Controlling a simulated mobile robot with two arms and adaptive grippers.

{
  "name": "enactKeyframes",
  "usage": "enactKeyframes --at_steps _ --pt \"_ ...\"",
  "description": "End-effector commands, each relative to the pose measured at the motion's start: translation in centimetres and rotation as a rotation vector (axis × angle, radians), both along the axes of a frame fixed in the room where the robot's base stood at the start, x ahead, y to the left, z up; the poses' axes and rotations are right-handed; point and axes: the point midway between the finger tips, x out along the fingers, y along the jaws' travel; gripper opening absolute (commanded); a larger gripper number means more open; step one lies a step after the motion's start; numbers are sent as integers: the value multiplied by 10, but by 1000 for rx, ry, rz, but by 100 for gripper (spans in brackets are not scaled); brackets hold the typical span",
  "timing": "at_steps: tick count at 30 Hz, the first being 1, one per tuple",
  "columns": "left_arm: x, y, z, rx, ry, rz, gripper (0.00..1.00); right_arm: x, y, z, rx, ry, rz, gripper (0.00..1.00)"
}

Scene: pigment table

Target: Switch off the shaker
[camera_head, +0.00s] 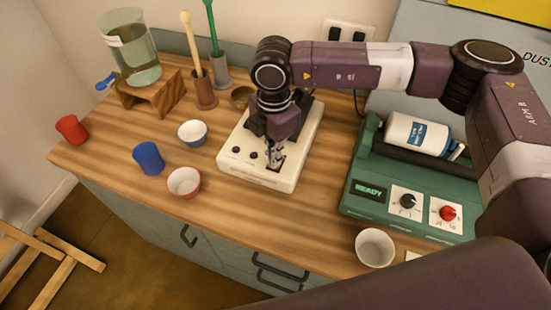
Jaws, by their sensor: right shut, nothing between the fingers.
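A cream box-shaped device (232,165) with two dark knobs stands at the middle of the wooden table; it looks like the shaker, though no label on it is readable. My right gripper (272,163) points down over the front right part of this device. Its fingers are shut and empty, at or just above a dark switch-like spot. The fingertips hide most of that spot, so I cannot tell its position or whether they touch. My right arm covers part of the device's top. My left gripper is not in view.
A green machine (357,208) reads READY and carries a white bottle (416,134), a black knob and a red knob. Red (72,130) and blue (149,158) cups, bowls (184,181) and a water jar (132,50) stand left. A white cup (375,248) stands at front right.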

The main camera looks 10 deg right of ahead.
Motion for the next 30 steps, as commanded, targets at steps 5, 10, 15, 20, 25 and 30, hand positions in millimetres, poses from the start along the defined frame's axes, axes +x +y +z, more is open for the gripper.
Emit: enactKeyframes --at_steps 5,10,15,20,25,30 --pt "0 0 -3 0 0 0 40 0 0 -4 0 1 0 0" --pt "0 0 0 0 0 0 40 -1 -1 0 -2 2 0 0" --pt "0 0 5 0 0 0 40 0 0 14 0 0 0 0" --pt "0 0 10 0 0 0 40 0 0 27 -1 0 0 0" --pt "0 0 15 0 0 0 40 0 0 41 0 0 -1 0" --pt "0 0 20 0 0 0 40 0 0 54 -1 0 -1 0"
